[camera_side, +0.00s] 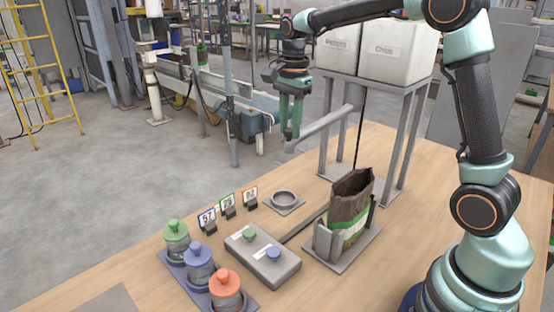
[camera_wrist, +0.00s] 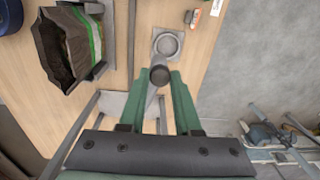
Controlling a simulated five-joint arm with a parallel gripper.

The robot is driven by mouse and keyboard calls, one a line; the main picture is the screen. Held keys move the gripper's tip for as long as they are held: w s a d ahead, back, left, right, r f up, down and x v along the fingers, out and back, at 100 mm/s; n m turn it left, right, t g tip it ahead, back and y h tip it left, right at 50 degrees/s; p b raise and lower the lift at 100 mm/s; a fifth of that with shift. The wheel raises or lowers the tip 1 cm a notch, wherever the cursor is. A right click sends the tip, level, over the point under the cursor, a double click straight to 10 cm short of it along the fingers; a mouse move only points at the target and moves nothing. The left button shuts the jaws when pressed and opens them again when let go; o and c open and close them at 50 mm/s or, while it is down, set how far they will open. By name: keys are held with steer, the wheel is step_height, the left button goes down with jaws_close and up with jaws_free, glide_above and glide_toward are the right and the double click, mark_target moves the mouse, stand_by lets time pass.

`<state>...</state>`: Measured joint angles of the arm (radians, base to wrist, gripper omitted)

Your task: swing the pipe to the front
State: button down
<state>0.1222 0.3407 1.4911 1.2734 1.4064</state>
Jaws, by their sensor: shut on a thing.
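The grey pipe (camera_side: 325,122) slants down and left from under the hoppers in the side view. My gripper (camera_side: 290,134) is at its free lower end, with its green fingers pointing down. In the wrist view the pipe's dark round end (camera_wrist: 160,75) lies between the two fingertips (camera_wrist: 161,88), and the gripper is shut on it. The open brown bag (camera_side: 350,203) stands upright in a grey holder, right of and nearer than the pipe end. It also shows in the wrist view (camera_wrist: 64,48), left of the pipe.
Two white hoppers (camera_side: 397,52) stand on a grey frame (camera_side: 408,130). Bare wood lies behind the ring.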

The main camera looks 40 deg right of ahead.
steer(key=shift+w+d+m, duration=0.5)
steer(key=shift+w+m, duration=0.1)
steer(key=shift+w, duration=0.3)
steer(key=shift+w+d+m, duration=0.5)
steer(key=shift+w+m, duration=0.1)
steer(key=shift+w, duration=0.25)
steer(key=c, duration=0.6)
jaws_free()
steer(key=shift+r, duration=0.1)
step_height(320, 180, up, 12)
steer(key=shift+s, duration=0.3)
